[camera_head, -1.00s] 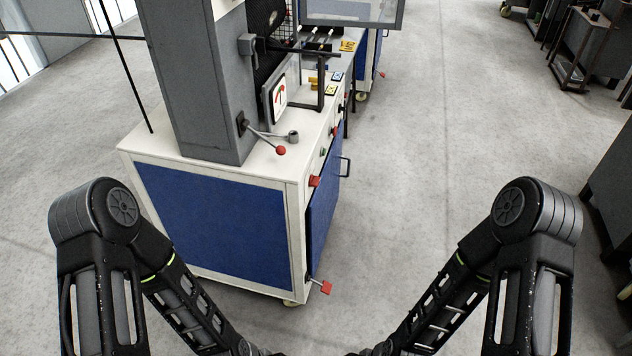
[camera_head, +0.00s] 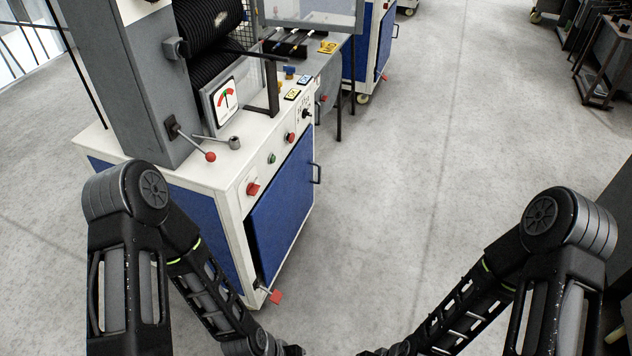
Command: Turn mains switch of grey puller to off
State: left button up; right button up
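The grey puller is a grey column (camera_head: 135,85) on a white and blue cabinet (camera_head: 282,213), at left in the head view. On the cabinet's white front panel are a red switch (camera_head: 253,189), a green button (camera_head: 271,158), a smaller red button (camera_head: 291,137) and a black knob (camera_head: 306,114). The red switch at the near end looks like the mains switch; its exact setting is too small to read. My two arms reach down from the left and right in the lower part of the view. My grippers do not show clearly; their fingers cannot be made out at the bottom edge.
A lever with a red ball (camera_head: 210,156) stands out over the cabinet top, by a gauge (camera_head: 226,97). A red pedal (camera_head: 275,297) sticks out low at the cabinet's near corner. Open concrete floor (camera_head: 420,150) lies to the right. A dark rack (camera_head: 602,65) stands far right.

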aim_at(251, 188)
jog(key=i+l, duration=0.1)
jog(key=l, duration=0.8)
jog(key=i+l, duration=0.15)
jog(key=l, duration=0.3)
